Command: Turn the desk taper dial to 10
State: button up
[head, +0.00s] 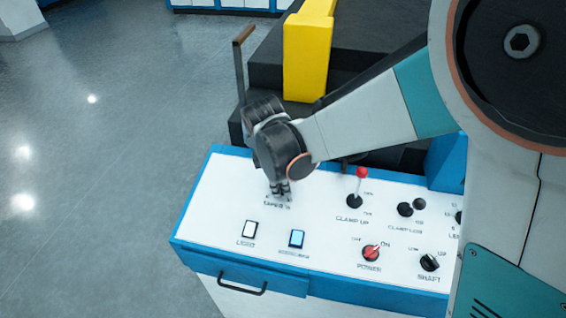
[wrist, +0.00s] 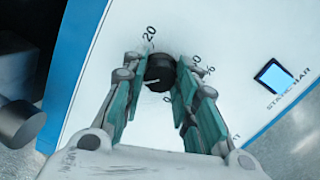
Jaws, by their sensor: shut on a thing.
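The black taper dial (wrist: 160,67) sits on the white panel in the wrist view. My gripper (wrist: 158,73) is shut on it, with one finger on each side. The printed marks 20, 10 and 0 show around the dial, with 20 at the upper left and 10 at the upper right. A short pale line shows on the dial, but which mark it points to is not clear. In the head view my gripper (head: 281,188) points down at the panel's upper left, above the TAPER % label (head: 278,204), and hides the dial.
The white control panel (head: 210,225) has a blue edge. It bears a white light button (head: 249,229), a lit blue button (head: 296,238), a red-tipped clamp lever (head: 361,175), a red power knob (head: 371,252) and a black shaft knob (head: 430,262). A yellow block (head: 307,55) stands behind.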

jog(key=o, duration=1.1)
jog(key=shift+c, duration=0.2)
